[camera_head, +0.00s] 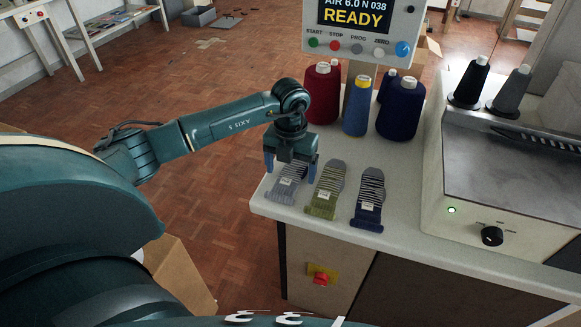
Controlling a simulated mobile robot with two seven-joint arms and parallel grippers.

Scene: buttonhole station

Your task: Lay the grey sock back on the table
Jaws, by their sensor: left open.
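The grey sock (285,190) lies at the left end of the white table (410,236), in a row with two other socks. My left gripper (290,168) is open, pointing down over the grey sock's upper part. Its fingers stand apart, and the gripper hides the sock's far end. I cannot tell whether the fingertips touch the sock. My right gripper is not in view.
A green sock (324,195) and a navy sock (368,202) lie to the right. Red (322,95), blue (356,108) and navy (400,110) yarn cones stand behind. A machine (510,180) fills the right side.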

